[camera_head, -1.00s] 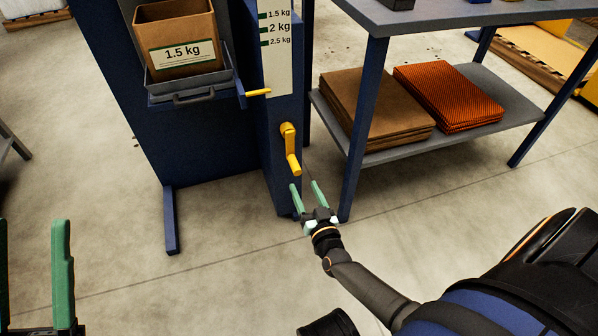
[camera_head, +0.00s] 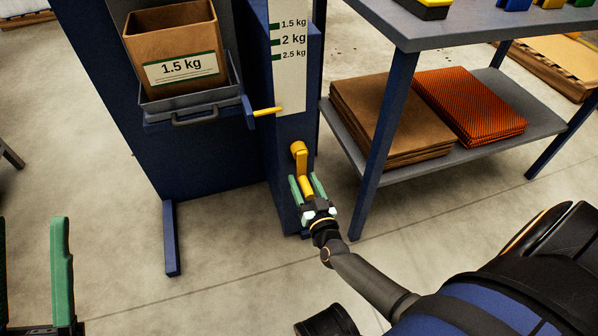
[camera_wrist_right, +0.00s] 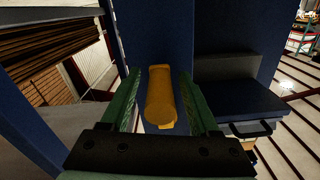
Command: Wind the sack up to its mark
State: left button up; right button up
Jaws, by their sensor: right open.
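The sack (camera_head: 172,38), a brown paper one labelled 1.5 kg, stands in a grey tray (camera_head: 190,104) on the blue grader frame. A yellow pointer (camera_head: 266,112) sticks out from the tray's right side against a white scale (camera_head: 290,75) marked 1.5, 2 and 2.5 kg; it sits below the 2.5 kg mark. A yellow crank (camera_head: 300,160) hangs downward on the blue post. My right gripper (camera_head: 307,188) is open with its green fingers on either side of the crank's handle (camera_wrist_right: 161,95), which also shows in the right wrist view. My left gripper (camera_head: 35,275) shows partly at the lower left.
A grey-topped table (camera_head: 440,25) with blue legs stands right of the post. Its lower shelf (camera_head: 515,88) holds stacked brown sacks (camera_head: 385,125) and orange mesh sacks (camera_head: 470,105). A table leg (camera_head: 375,165) is close to my right gripper. The floor in front is clear.

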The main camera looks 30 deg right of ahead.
jog(key=shift+w+d, duration=0.1)
jog(key=shift+w, duration=0.3)
grip_shut()
dwell(0.4)
dwell(0.9)
